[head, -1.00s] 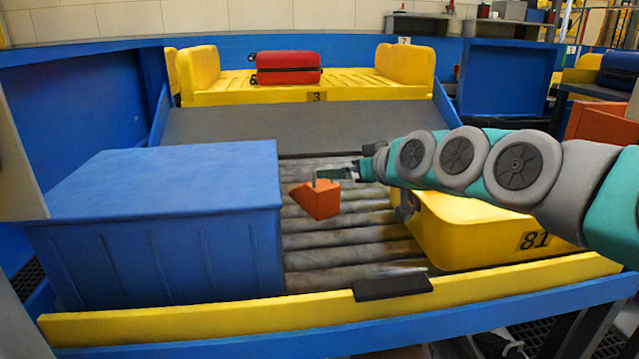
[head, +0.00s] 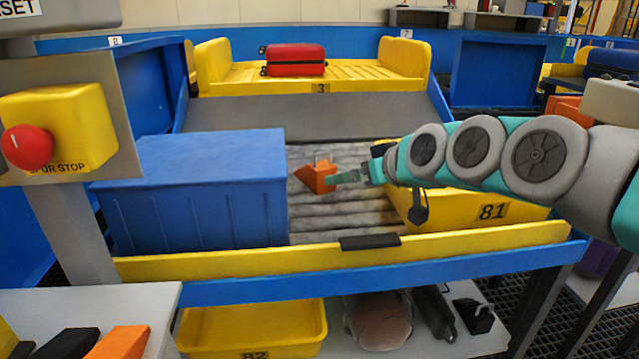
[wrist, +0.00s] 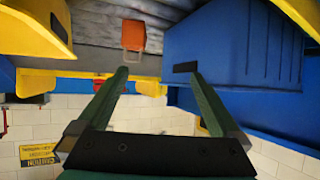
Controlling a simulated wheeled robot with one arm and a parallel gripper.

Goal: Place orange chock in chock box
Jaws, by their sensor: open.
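The orange chock (head: 318,179) is on the grey roller bed, between a blue case and a yellow case. In the wrist view the chock (wrist: 133,35) shows a thin loop handle and lies beyond my fingertips, nearer the left finger. My gripper (head: 347,178) is just right of the chock in the head view. In the wrist view my gripper (wrist: 156,69) has its two fingers wide apart with nothing between them. I cannot tell whether a finger touches the chock. I cannot make out a chock box for sure.
The blue case (head: 190,205) stands left of the chock, the yellow case (head: 475,207) right. A yellow rail (head: 440,243) runs in front. A stop-button post (head: 60,130) stands at left. Black and orange pieces (head: 120,342) lie at bottom left. A yellow tray (head: 255,325) is below.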

